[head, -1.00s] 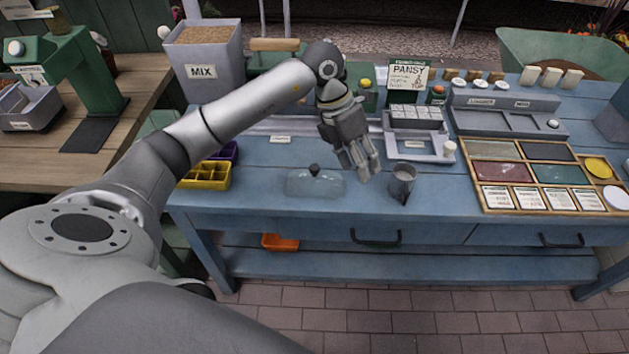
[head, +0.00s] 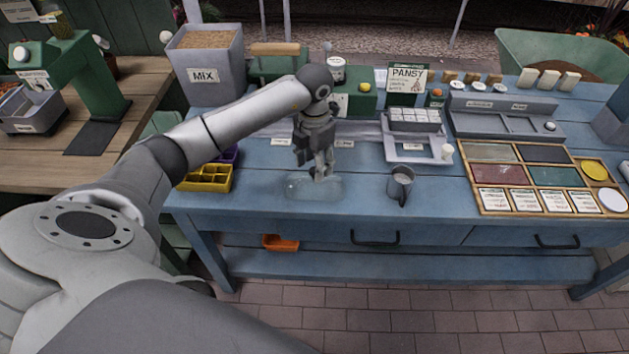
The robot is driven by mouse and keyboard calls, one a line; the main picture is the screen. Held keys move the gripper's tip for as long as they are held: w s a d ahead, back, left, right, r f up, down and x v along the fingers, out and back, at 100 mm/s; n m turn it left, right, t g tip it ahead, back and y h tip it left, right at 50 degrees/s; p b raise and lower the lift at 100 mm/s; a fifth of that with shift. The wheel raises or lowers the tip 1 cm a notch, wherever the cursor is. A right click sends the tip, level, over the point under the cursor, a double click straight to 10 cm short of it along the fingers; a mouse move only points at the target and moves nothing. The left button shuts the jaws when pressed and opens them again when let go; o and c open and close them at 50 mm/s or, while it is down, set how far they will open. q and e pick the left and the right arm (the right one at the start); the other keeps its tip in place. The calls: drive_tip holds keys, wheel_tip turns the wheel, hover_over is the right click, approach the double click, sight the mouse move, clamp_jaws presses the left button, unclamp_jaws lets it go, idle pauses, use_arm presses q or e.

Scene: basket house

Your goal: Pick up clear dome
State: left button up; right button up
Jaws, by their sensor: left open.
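The clear dome (head: 301,188) sits on the blue table near its front edge, left of the grey mug. It is transparent and low. Its dark top knob is hidden behind my left gripper (head: 322,177). My left gripper points down at the dome's upper right part, with its fingertips over it in the picture. It is open. I cannot tell whether the fingers touch the dome or stand around the knob. My right gripper does not show.
A grey mug (head: 400,186) stands right of the dome. A yellow tray (head: 205,178) lies to the left. A grey rack (head: 416,146) and a wooden sample tray (head: 530,201) fill the right side. A MIX bin (head: 208,76) stands at the back left.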

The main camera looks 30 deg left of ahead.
use_arm(q)
drive_tip(key=shift+f, duration=1.45)
clamp_jaws()
drive_tip(key=shift+r, duration=0.15)
